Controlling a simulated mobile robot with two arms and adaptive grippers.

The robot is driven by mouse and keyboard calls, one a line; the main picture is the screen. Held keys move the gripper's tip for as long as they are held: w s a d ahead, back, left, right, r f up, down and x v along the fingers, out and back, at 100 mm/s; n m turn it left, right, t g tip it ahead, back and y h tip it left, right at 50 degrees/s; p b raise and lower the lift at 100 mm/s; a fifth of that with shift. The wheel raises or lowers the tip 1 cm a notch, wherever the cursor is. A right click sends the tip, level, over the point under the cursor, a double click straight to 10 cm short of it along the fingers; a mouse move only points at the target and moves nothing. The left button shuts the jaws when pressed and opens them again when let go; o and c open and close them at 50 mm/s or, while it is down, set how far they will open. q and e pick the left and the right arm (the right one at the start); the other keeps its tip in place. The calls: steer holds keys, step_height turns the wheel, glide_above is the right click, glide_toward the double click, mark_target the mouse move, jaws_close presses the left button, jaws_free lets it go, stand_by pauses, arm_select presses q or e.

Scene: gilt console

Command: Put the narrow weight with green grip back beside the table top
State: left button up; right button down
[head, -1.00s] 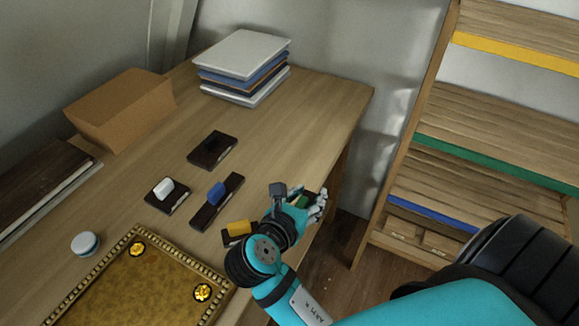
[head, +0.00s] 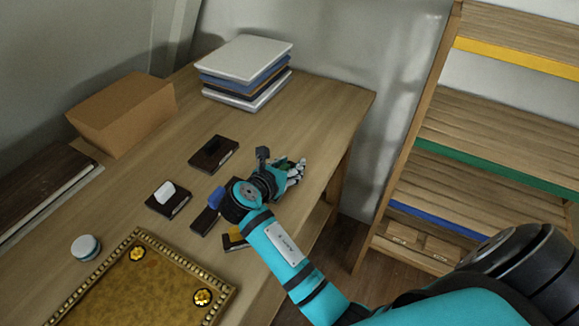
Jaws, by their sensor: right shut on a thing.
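My right gripper (head: 294,172) is shut on the weight with green grip (head: 284,163). Only a little green shows past the hand, so the weight's shape is mostly hidden. The hand is over the right part of the wooden desk, near its right edge; I cannot tell whether the weight touches the desk. A gold panel with a beaded gilt rim (head: 182,252), which looks like the table top, lies at the lower left, apart from the hand. My left gripper is not in view.
Dark weights with white (head: 167,192), blue (head: 216,197), yellow (head: 235,234) and black (head: 213,153) grips lie on the desk (head: 300,110). A round white-lidded jar (head: 86,247), cardboard box (head: 124,113) and book stack (head: 245,72) stand left and behind. Shelves (head: 480,140) stand right.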

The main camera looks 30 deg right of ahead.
steer(key=shift+f, duration=0.25)
steer(key=c, duration=0.9)
jaws_free()
steer(key=shift+f, duration=0.15)
steer(key=shift+o, duration=0.2)
steer(key=shift+a+r, duration=0.1)
steer(key=shift+r, duration=0.2)
steer(key=p+v, duration=0.6)
steer(key=shift+r, duration=0.2)
steer(key=shift+s+a+p, duration=0.35)
steer(key=shift+a+p, duration=0.15)
steer(key=shift+p, duration=0.05)
